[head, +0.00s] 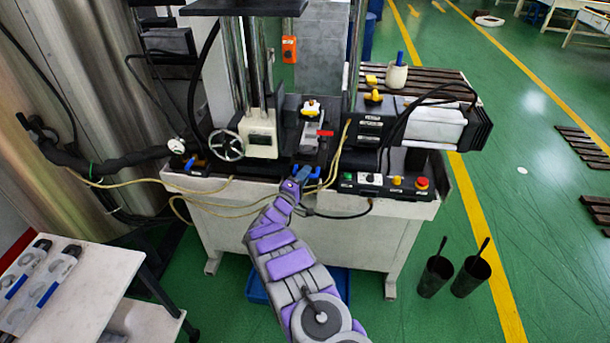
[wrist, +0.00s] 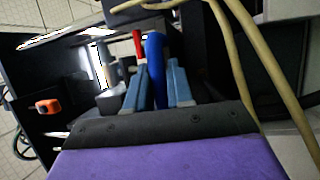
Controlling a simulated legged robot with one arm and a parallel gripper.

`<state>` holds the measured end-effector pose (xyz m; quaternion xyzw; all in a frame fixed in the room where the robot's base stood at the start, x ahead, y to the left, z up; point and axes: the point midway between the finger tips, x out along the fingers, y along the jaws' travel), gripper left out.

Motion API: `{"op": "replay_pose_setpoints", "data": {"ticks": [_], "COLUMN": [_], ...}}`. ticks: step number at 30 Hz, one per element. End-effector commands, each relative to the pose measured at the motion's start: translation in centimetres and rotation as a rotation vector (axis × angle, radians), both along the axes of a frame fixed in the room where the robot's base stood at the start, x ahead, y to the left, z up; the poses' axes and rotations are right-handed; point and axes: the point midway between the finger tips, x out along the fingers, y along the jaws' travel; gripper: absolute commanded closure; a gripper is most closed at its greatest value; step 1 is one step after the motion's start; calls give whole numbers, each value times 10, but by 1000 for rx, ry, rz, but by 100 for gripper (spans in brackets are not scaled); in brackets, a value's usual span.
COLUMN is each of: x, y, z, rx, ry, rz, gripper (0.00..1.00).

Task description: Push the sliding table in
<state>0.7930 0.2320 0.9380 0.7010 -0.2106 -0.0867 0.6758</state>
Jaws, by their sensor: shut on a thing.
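The sliding table (head: 309,138) is at the middle of the white machine bench, beside the column with the handwheel. A small red lever sits on its right side; the lever also shows in the wrist view (wrist: 138,42). My gripper (head: 302,173) is at the front edge of the bench, just below the sliding table. In the wrist view, my gripper's (wrist: 158,85) two blue-grey fingers are on either side of a blue handle (wrist: 155,55), shut on it. The handle's lower part and its joint to the table are hidden.
Yellow hoses (head: 338,155) hang close to my gripper on the right and cross the bench front. A control panel with an emergency button (head: 421,183) is to the right. The white bench (head: 385,232) has black cups beside it. A side table (head: 90,275) stands at lower left.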

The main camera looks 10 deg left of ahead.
Motion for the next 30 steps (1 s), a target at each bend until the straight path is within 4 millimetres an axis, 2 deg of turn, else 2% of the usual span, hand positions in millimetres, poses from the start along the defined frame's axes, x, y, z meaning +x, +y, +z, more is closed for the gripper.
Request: {"op": "replay_pose_setpoints", "data": {"ticks": [4,5,11,18,22,26,30], "x": [-1,-1,-1,-1,-9,-27,-55], "y": [1,1,0,-1,2,12,26], "z": [-5,-5,-3,-1,-1,-4,-8], "rx": [-1,-1,0,2,4,1,0], "ry": [9,9,5,2,2,4,4], "rz": [2,2,1,-1,1,3,4], "gripper": [100,76,58,58,58,58,58]}}
